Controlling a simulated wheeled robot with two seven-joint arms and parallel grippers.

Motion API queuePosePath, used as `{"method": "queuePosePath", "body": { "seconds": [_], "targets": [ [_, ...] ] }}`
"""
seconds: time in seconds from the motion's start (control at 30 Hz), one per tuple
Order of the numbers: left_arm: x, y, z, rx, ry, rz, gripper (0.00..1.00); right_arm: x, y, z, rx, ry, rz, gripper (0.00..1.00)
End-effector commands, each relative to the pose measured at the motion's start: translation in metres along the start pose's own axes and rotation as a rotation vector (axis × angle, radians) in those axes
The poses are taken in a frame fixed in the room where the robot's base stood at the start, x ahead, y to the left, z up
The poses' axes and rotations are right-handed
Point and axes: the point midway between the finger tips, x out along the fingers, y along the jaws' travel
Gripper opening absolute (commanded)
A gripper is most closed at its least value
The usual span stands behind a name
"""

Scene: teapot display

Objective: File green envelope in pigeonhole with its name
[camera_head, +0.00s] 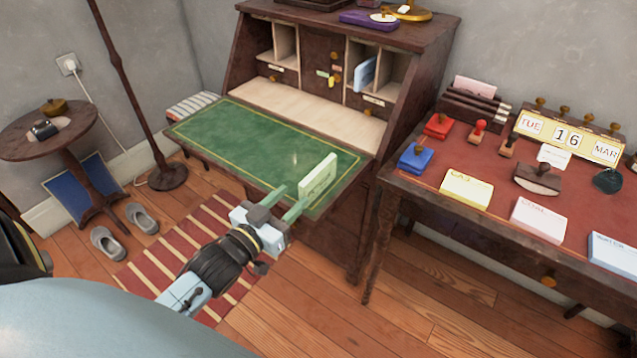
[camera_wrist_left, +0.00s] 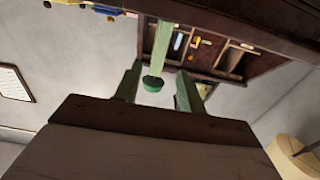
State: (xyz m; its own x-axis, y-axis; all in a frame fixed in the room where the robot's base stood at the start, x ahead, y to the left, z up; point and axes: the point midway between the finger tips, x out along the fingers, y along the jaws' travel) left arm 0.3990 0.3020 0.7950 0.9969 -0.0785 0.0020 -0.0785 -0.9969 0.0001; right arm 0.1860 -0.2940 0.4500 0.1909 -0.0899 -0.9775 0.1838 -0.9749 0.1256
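The green envelope (camera_head: 318,180) is pale green and stands upright near the front right edge of the desk's green writing surface. In the left wrist view the green envelope (camera_wrist_left: 162,48) shows edge-on, with a dark green round knob (camera_wrist_left: 153,83) towards me. My left gripper (camera_head: 292,200) is just in front of it. In the wrist view its fingers (camera_wrist_left: 158,90) are spread on either side of the knob, with gaps visible. The pigeonholes stand at the back of the desk, left (camera_head: 286,45) and right (camera_head: 376,72), with small labels too small to read. My right gripper is not visible.
A blue envelope (camera_head: 364,73) stands in the right pigeonhole. A side table (camera_head: 400,178) at right carries paper stacks, stamps, ink pads and a calendar (camera_head: 568,135). A floor pole (camera_head: 135,90) and round table (camera_head: 20,130) are at left. The writing surface (camera_head: 240,137) is mostly clear.

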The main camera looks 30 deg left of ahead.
Motion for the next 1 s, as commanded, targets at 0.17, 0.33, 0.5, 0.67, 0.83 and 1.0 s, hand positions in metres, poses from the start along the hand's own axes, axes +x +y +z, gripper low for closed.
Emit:
{"method": "queuePosePath", "body": {
  "seconds": [0.17, 0.33, 0.5, 0.67, 0.83, 1.0],
  "targets": [
    [0.018, 0.0, 0.001, 0.0, 0.0, 0.0, 0.4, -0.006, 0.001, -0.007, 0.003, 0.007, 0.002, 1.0],
    [0.027, 0.001, 0.001, 0.0, 0.0, 0.0, 0.4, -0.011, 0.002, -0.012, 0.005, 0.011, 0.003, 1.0],
    [0.048, 0.004, 0.002, 0.002, 0.001, 0.0, 0.4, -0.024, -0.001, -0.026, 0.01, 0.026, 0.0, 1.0],
    [0.067, 0.004, 0.002, 0.001, -0.001, 0.001, 0.4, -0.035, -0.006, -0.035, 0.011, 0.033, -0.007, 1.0],
    [0.072, 0.004, 0.001, 0.001, -0.002, 0.0, 0.4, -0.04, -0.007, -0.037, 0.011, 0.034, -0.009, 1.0],
    [0.072, 0.004, 0.001, 0.0, -0.002, 0.0, 0.39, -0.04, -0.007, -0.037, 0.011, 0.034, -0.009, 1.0]
  ]
}}
